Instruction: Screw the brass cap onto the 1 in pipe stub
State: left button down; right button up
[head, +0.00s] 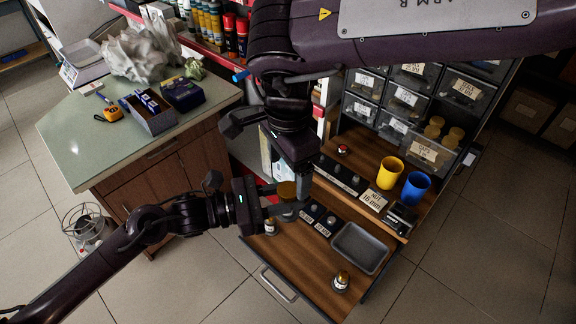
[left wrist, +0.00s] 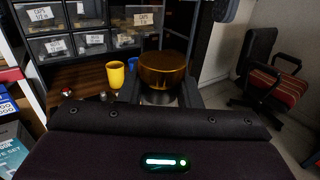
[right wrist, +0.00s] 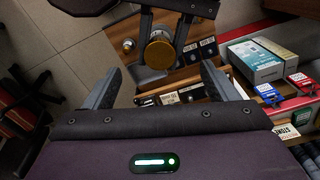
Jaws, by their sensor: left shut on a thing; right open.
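The brass cap (head: 287,189) is a wide amber cylinder. My left gripper (head: 288,203) is shut on it, with a finger on either side, above the wooden bench drawer (head: 300,262). In the left wrist view the cap (left wrist: 163,70) stands upright, with a grey round part below it. I cannot tell whether that part is the 1 in pipe stub or whether the threads are engaged. My right gripper (head: 292,172) points down close above the cap. In the right wrist view its fingers are wide open and empty, with the cap (right wrist: 159,50) beyond them.
A grey tray (head: 360,247) and a small fitting (head: 341,281) lie on the bench to the right. Yellow (head: 390,172) and blue (head: 415,188) cups stand behind, before labelled bins (head: 405,98). A green-topped counter (head: 90,150) is at left.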

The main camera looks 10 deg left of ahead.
jog(key=shift+o, duration=0.3)
jog(key=shift+r, duration=0.15)
notch_tip(320, 180, up, 12)
dwell(0.4)
dwell(0.4)
